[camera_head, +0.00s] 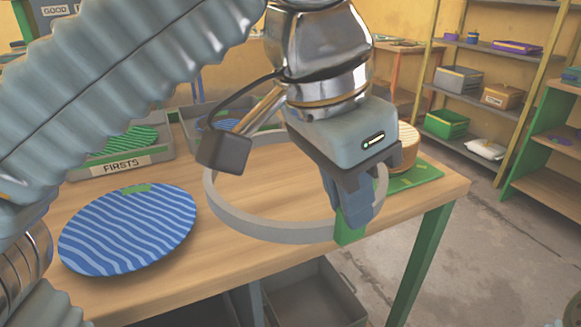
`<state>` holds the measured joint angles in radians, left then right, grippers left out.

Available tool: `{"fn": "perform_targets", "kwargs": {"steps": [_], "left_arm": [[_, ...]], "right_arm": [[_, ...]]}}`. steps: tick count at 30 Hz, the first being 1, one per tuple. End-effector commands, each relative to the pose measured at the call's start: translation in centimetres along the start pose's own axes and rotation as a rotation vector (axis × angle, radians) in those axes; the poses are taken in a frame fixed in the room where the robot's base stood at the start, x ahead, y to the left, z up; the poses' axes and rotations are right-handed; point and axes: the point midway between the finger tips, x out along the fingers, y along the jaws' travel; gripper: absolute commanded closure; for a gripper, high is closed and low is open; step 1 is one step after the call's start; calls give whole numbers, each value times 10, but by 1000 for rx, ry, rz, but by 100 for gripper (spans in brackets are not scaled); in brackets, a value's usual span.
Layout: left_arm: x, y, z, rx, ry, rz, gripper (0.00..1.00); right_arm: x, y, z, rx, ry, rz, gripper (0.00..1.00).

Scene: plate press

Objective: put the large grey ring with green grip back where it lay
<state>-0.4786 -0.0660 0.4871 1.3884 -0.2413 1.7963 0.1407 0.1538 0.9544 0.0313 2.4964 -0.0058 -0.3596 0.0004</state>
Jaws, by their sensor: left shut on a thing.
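A large grey ring (238,219) with a green grip (350,234) is at the right part of the wooden table, in the head view. My left gripper (352,215) is shut on the ring at its green grip, pointing down. The ring looks about level. I cannot tell whether it touches the tabletop or hangs just above it. My left arm and gripper hide part of the ring's far side. My right gripper is not in view.
A blue striped plate (128,229) lies on the table (240,262) at left. A grey tray labelled FIRSTS (120,166) holds a green striped plate (127,140); another tray stands behind the ring. A round wooden-looking thing (406,146) stands on a green mat (415,176) at right.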

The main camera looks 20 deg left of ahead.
Motion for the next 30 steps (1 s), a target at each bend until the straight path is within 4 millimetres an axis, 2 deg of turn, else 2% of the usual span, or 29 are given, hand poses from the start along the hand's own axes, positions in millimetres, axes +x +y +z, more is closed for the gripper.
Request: {"fn": "perform_targets", "kwargs": {"steps": [4, 12, 15, 22, 27, 30], "left_arm": [[10, -14, -1, -4, -2, 0, 100], [46, -73, -10, -4, -3, 0, 100], [55, -88, -12, -3, -1, 0, 100], [64, -104, -15, -3, 0, 0, 100], [84, -128, -16, -4, -3, 1, 100], [90, -134, -17, -1, 0, 0, 100]], "right_arm": [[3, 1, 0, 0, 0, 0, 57], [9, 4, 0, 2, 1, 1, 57], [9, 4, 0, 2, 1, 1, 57], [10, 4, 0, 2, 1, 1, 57], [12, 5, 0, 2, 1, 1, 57], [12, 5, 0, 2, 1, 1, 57]]}}
